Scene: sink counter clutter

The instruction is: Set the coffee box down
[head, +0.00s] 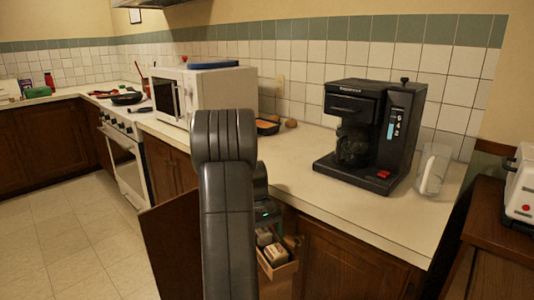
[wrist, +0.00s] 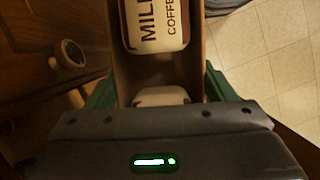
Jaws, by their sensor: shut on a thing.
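The coffee box shows in the wrist view (wrist: 158,27) as a brown pack with white rounded panels and dark lettering that includes "COFFEE". My gripper's green fingers (wrist: 160,88) press on its two sides, and it is held between them. In the head view the box (head: 277,256) shows below my gripper (head: 263,213), under the counter edge and in front of the cabinets. My arm hides part of the gripper and box there. What is directly under the box cannot be told.
The counter (head: 330,205) has bare room left of the coffee maker (head: 370,135). A glass (head: 433,170) stands right of it, and a microwave (head: 205,95) stands to the left. A cabinet knob (wrist: 70,54) is close beside the box. A brown panel (head: 175,245) stands left of my arm.

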